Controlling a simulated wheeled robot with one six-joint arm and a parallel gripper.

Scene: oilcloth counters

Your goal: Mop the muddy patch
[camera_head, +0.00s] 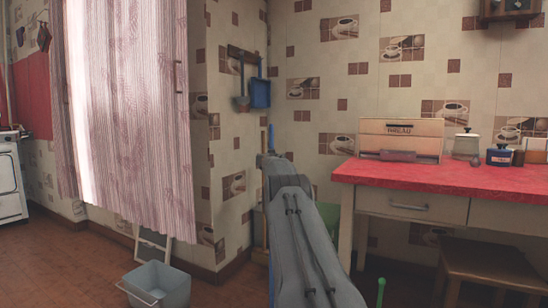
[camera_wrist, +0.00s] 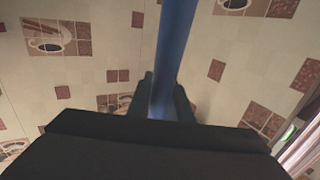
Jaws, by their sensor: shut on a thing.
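In the wrist view my gripper (camera_wrist: 162,100) is shut on a blue pole (camera_wrist: 176,45), which looks like a mop handle. The pole runs up out of the top of that view. In the head view a short piece of blue pole (camera_head: 271,136) shows just above the far end of my grey arm. My gripper's fingers and the lower part of the pole are hidden behind the arm there. No mop head and no muddy patch can be made out in either view.
A grey-blue bucket (camera_head: 176,289) stands on the brown floor at the lower left, near a curtain (camera_head: 125,110). A red-topped counter (camera_head: 430,176) with a bread box (camera_head: 400,128) and a wooden stool (camera_head: 490,262) are at the right. A blue dustpan (camera_head: 260,93) hangs on the wall.

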